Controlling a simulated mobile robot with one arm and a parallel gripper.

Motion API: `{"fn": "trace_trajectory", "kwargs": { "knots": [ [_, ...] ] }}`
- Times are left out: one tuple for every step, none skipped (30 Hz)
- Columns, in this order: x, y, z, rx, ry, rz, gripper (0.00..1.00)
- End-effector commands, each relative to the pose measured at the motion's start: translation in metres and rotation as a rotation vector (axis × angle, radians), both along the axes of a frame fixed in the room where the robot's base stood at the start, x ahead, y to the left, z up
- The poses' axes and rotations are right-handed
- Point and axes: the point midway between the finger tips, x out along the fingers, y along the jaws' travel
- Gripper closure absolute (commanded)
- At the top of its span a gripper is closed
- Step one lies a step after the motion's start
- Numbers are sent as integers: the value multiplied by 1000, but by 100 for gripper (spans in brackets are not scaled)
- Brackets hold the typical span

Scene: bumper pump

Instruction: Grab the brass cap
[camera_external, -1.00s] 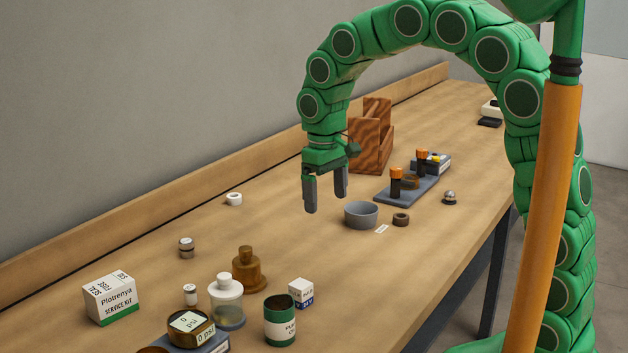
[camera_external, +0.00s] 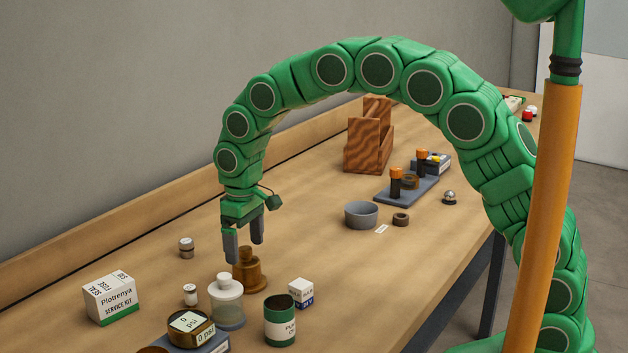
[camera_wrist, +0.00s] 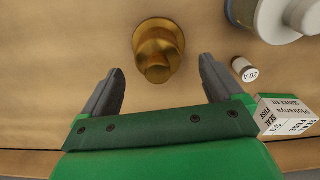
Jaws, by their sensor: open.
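The brass cap (camera_external: 250,275), a stepped golden-brown piece with a wide base and a narrower knob on top, stands upright on the wooden bench. It also shows in the wrist view (camera_wrist: 158,42), in the upper middle, just past the line between the fingertips. My gripper (camera_external: 244,252) is open and empty, pointing down; in the external view its fingers are just behind and above the cap and overlap its top. In the wrist view my gripper (camera_wrist: 161,68) has one finger on each side of the cap's column, with visible space on both sides.
A white-capped clear jar (camera_external: 227,303) stands close in front of the cap. A small white fuse (camera_external: 190,295), a service kit box (camera_external: 111,298), a green can (camera_external: 280,320) and a small white box (camera_external: 301,293) stand around.

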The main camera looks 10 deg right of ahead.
Motion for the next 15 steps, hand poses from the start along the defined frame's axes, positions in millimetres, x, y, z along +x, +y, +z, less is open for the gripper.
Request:
{"fn": "trace_trajectory", "kwargs": {
  "knots": [
    [0, 0, -4, 0, 0, 0, 6],
    [0, 0, -5, 1, -1, 0, 6],
    [0, 0, -7, 1, -1, 0, 6],
    [0, 0, -8, 1, -1, 0, 6],
    [0, 0, -10, 1, 0, 0, 6],
    [1, 0, -14, 1, 0, 0, 6],
    [1, 0, -17, 1, 1, 0, 6],
    [1, -1, -20, 1, 2, 0, 6],
    [1, -1, -25, 0, 2, -1, 6],
    [1, -1, -29, 0, 2, -1, 6],
    [2, -1, -33, 0, 2, -1, 6],
    [2, -1, -39, 1, 1, 0, 6],
    [2, -1, -43, 1, 0, 0, 6],
    [3, -1, -46, 2, 0, 0, 6],
    [3, -1, -50, 2, -1, 0, 6]
  ]
}}
